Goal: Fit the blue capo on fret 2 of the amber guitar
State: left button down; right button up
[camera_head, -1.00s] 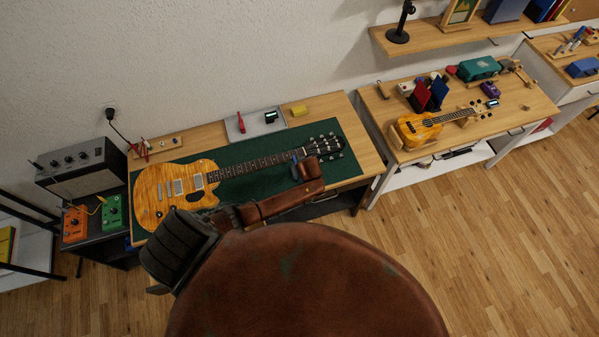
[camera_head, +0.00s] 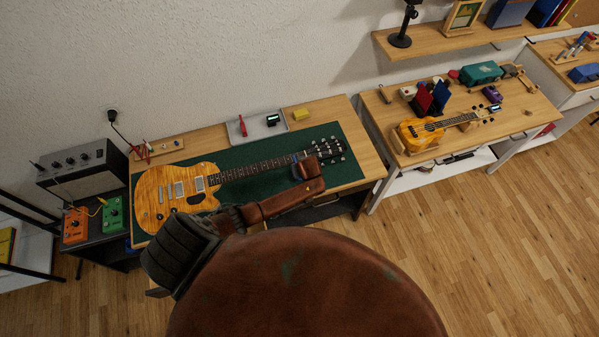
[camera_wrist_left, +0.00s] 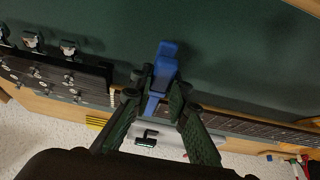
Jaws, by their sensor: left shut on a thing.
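The amber guitar (camera_head: 176,190) lies on a green mat (camera_head: 255,180) on the workbench, its neck pointing right to a dark headstock (camera_head: 328,150). My left gripper (camera_head: 298,158) is at the neck near the headstock. In the left wrist view the left gripper (camera_wrist_left: 159,85) is shut on the blue capo (camera_wrist_left: 165,62), which lies across the neck (camera_wrist_left: 235,123) a little to the body side of the pale nut (camera_wrist_left: 112,97). I cannot tell whether the capo touches the strings or which fret it covers. My right gripper is not in view.
A grey tray (camera_head: 262,131) with a red item and a small tuner lies behind the neck. A yellow block (camera_head: 300,114) is beside it. An amplifier (camera_head: 82,168) and two pedals stand at left. A second table at right holds a ukulele (camera_head: 420,131).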

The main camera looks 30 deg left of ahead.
pick_arm(q)
jog(key=shift+w+a+b, duration=0.35)
jog(key=shift+w+a, duration=0.5)
jog(key=shift+a, duration=0.15)
dwell(0.4)
jog(key=c, duration=1.8)
grip_release()
jog(key=shift+o, duration=0.2)
jog(key=p+v, duration=0.5)
jog(key=shift+p, duration=0.3)
jog(key=v, duration=1.2)
